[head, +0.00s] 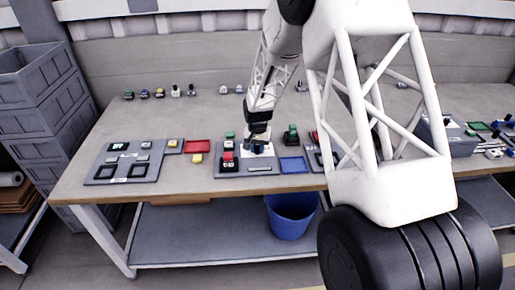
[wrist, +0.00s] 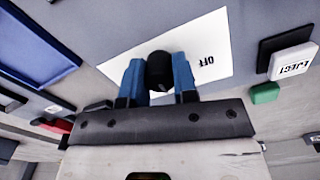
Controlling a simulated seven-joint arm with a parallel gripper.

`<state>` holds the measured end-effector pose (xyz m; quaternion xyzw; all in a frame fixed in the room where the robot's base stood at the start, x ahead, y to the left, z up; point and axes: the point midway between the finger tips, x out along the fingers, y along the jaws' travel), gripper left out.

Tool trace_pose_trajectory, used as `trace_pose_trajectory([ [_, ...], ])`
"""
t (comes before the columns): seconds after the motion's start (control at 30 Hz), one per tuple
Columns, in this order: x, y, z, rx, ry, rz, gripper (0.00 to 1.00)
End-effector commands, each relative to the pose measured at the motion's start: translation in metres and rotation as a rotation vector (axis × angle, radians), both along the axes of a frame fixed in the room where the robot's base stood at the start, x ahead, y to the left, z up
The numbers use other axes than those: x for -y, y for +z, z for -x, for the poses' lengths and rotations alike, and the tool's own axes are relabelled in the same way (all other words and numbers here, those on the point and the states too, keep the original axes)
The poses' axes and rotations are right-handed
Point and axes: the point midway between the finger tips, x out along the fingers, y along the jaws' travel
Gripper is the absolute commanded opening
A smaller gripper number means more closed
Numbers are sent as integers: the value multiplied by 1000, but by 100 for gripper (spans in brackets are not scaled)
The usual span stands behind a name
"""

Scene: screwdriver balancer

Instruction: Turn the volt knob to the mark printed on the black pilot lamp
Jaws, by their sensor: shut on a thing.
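My gripper (wrist: 158,64) has two blue fingers shut on a black round knob (wrist: 160,74), one finger on each side. The knob stands on a white plate (wrist: 205,42) on a grey panel, and "OFF" is printed on the plate, upside down in the wrist view. No volt label can be read, and the knob's pointer is not clear. In the head view my gripper (head: 257,146) is low over the white plate of the middle panel and hides the knob there. I cannot make out a black pilot lamp or its printed mark in either view.
An EJECT button (wrist: 293,62) and a green block (wrist: 264,93) are right of the plate in the wrist view. A blue tray (head: 292,164), red tray (head: 197,146) and yellow block (head: 197,158) lie near the middle panel. A left panel (head: 103,173) is on the table.

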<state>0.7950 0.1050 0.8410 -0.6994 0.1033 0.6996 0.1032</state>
Motion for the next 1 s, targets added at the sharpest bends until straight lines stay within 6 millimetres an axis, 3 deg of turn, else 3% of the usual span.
trace_pose_trajectory([
  [0.4,0,0,0,0,-269,0,3],
  [1.0,0,0,0,1,-318,0,3],
])
